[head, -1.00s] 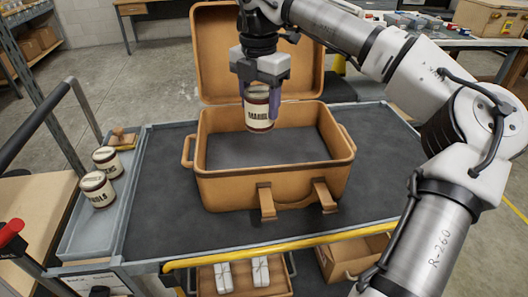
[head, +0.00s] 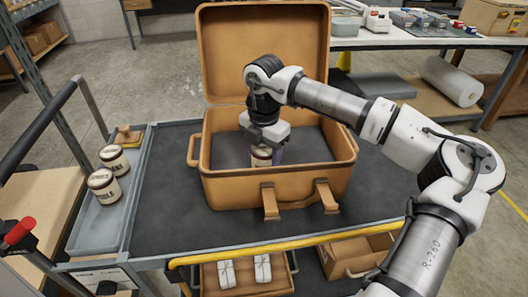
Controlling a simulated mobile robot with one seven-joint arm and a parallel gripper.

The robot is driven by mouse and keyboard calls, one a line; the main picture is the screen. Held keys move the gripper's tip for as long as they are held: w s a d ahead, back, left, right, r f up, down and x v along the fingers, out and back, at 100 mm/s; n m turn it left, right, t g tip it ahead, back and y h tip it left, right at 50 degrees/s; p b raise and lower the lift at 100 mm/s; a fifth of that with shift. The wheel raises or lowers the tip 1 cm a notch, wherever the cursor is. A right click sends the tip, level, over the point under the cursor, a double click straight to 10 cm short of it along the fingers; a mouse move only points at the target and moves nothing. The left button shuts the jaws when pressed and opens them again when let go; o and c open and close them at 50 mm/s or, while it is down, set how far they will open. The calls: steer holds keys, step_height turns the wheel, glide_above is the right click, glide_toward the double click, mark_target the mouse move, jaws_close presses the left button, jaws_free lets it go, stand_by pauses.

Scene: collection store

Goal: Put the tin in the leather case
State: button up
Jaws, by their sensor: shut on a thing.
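The leather case (head: 225,189) is tan and stands open on the dark top of a cart, its lid upright at the back and two straps hanging at the front. My gripper (head: 264,156) is down inside the case, near its middle. It is shut on a cream tin (head: 261,158) with a dark rim. The tin's lower part is hidden behind the case's front wall, so I cannot tell whether it touches the case floor.
Two similar tins (head: 104,186) (head: 113,159) stand in a grey side tray (head: 92,239) at the left, with a wooden-handled item (head: 128,137) behind them. A yellow rail (head: 300,242) runs along the cart's front. The case floor around the tin looks clear.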

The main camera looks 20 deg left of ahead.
steer(key=shift+f+b, duration=0.15)
steer(key=shift+b, duration=0.15)
steer(key=o, duration=1.2)
steer(key=shift+r, duration=0.2)
step_height(320, 180, up, 12)
steer(key=shift+r+b, duration=0.1)
steer(key=shift+b, duration=0.4)
